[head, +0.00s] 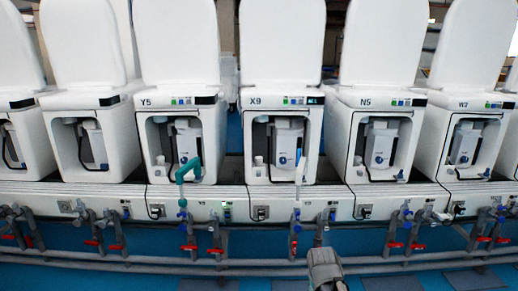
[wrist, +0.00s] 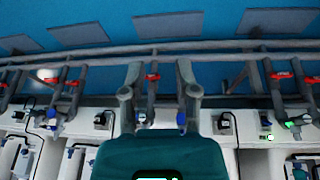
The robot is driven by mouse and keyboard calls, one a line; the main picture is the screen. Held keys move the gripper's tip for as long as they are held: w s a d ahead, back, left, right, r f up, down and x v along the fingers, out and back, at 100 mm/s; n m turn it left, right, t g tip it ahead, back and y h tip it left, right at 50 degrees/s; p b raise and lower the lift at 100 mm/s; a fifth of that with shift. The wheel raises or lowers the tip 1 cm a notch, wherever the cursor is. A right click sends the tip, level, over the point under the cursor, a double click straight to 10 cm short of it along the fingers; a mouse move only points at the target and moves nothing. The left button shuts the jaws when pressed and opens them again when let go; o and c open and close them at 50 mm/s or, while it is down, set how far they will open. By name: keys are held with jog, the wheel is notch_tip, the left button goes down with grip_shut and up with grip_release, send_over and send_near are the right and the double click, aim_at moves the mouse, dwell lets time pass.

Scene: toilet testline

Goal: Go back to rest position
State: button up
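In the wrist view my gripper (wrist: 160,92) shows two grey fingers spread apart above its teal body (wrist: 160,155). Nothing is held between them; pipes and a red valve show behind the gap. In the head view a grey part of my arm (head: 325,268) stands at the bottom, right of centre, in front of the lower pipe; the fingers cannot be made out there. The task names no object.
A row of white toilets with raised lids stands behind, with unit X9 (head: 280,135) near centre and unit Y5 (head: 183,135) left of it. A teal bent hose (head: 188,169) rises before Y5. Grey pipes (head: 210,262) with red valves run along the front. Blue floor (head: 140,281) lies below.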

jog(key=s+a+r+n+g+y+p, duration=0.1)
jog(key=s+a+r+g+p, duration=0.2)
jog(key=s, duration=0.6)
notch_tip(320, 180, up, 38)
jog(key=d+p, duration=0.1)
jog(key=p, duration=3.7)
jog(key=shift+g, duration=0.4)
jog(key=shift+f, duration=0.1)
